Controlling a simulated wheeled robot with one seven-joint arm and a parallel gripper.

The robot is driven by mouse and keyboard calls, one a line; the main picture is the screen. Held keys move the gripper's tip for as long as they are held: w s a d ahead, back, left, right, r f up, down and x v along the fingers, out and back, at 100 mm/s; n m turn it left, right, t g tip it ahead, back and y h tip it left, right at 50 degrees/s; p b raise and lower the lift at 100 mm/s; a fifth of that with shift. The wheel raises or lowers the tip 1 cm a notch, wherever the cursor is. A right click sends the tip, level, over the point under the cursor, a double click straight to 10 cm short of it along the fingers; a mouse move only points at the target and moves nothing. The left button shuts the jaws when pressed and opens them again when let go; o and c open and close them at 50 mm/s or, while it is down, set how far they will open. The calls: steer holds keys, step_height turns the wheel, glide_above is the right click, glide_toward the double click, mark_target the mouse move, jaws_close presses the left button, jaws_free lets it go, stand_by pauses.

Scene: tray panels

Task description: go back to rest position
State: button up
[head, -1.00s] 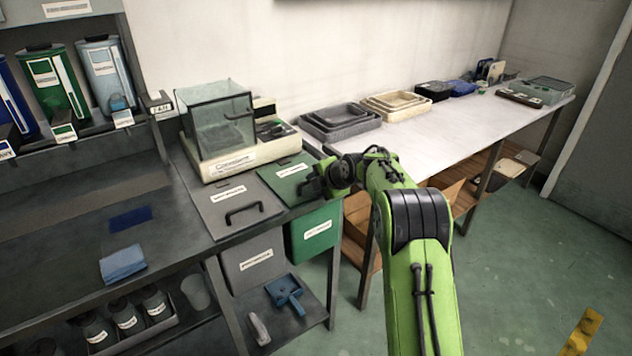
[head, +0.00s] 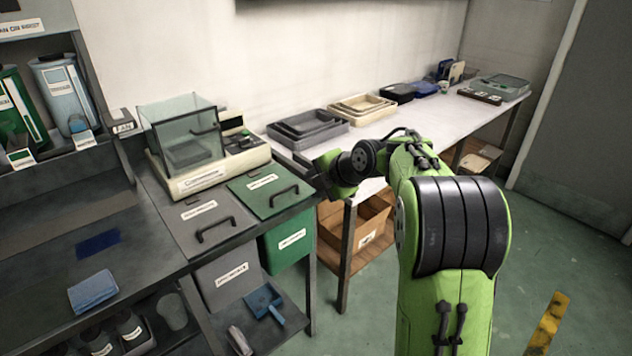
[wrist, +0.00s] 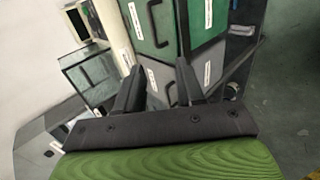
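My arm, green with black joints, reaches forward from the lower right of the head view. My gripper (wrist: 158,78) shows in the wrist view as two dark fingers set apart, with nothing between them, so it is open and empty. In the head view its fingers are mostly hidden by the wrist, just right of the green-lidded bin (head: 262,187). In the wrist view the grey bin (wrist: 150,82) and green bin appear beyond the fingertips, with no contact visible.
A scale with a glass box (head: 190,140) stands behind the bin lids. A white table (head: 420,122) bears grey trays (head: 305,133) and cream trays (head: 358,112). A cardboard box (head: 368,228) sits on a shelf below. Green floor is open at right.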

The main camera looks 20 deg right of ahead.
steer(key=shift+r, duration=0.1)
steer(key=s+a+r+m+g+h+p, duration=0.1)
steer(key=s+a+r+m+p, duration=0.2)
steer(key=s+r+m, duration=0.4)
steer(key=s+a+r+m+h+p, duration=0.1)
steer(key=s+a+r+m+p, duration=0.2)
steer(key=s, duration=0.6)
steer(key=s+d+m+g+h+p, duration=0.1)
steer(key=s+m+p, duration=0.5)
steer(key=s+m, duration=0.6)
steer(key=s+r+g, duration=0.1)
steer(key=s, duration=0.7)
steer(key=shift+s+h, duration=0.2)
steer(key=shift+h, duration=0.1)
steer(key=shift+d, duration=0.1)
